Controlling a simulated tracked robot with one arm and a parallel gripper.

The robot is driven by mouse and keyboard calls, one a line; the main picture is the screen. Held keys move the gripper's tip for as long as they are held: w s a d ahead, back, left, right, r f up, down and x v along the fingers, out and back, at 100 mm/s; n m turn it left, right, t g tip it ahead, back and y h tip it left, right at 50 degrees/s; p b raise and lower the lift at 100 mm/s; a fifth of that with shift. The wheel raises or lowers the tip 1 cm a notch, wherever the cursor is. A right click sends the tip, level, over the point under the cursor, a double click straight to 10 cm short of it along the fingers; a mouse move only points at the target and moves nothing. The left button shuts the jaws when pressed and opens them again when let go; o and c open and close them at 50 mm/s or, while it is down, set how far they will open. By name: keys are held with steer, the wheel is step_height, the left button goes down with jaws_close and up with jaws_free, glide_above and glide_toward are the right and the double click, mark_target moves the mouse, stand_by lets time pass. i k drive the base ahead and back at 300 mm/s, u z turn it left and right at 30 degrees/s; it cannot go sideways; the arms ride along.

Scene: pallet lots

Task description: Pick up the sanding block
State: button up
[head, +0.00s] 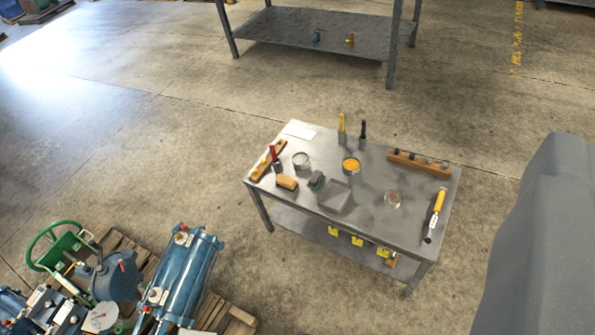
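A small tan, rounded block (287,182) lies near the front left of a grey metal worktable (300,208); it looks like the sanding block. A dark grey-green block (316,180) sits just to its right, and at this size I cannot fully rule it out as the sanding block. Neither is touched or covered by a gripper. My gripper's fingers do not show. The large grey shape at the right edge looks like a part of my own arm.
Near the tan block are a wooden bar (267,160), a red-handled tool (274,157), an open can (302,160) and a square tray (336,196). A yellow-handled tool (436,213) lies right. Pallets with blue machinery (180,270) stand lower left. Another table (315,30) stands behind, with open floor between.

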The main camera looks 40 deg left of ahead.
mark_target(288, 183)
steer(key=u, duration=0.1)
steer(key=i, duration=1.25)
steer(key=u, duration=1.1)
steer(key=i, duration=0.65)
steer(key=u, duration=0.4)
steer(key=k, duration=0.9)
steer(key=u, duration=0.15)
steer(key=i, duration=0.9)
steer(key=z, duration=0.05)
